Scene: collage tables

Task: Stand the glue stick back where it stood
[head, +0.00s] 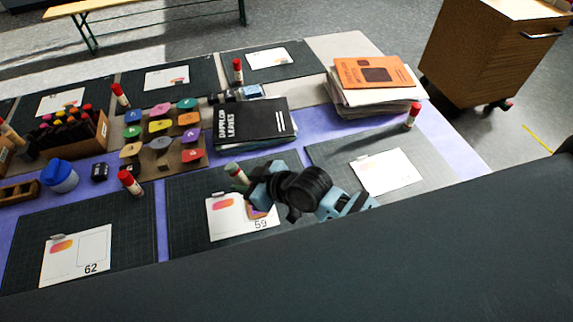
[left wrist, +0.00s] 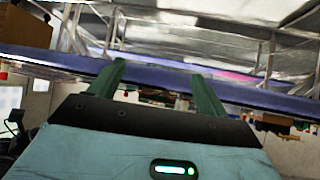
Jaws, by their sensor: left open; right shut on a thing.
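Red-capped glue sticks stand at other mats, one just left (head: 130,183) and one at right (head: 411,116). A black book (head: 250,122) lies behind the gripper. Also there are coloured pads (head: 160,127), a blue-lidded jar (head: 60,176) and a paper stack (head: 372,101).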

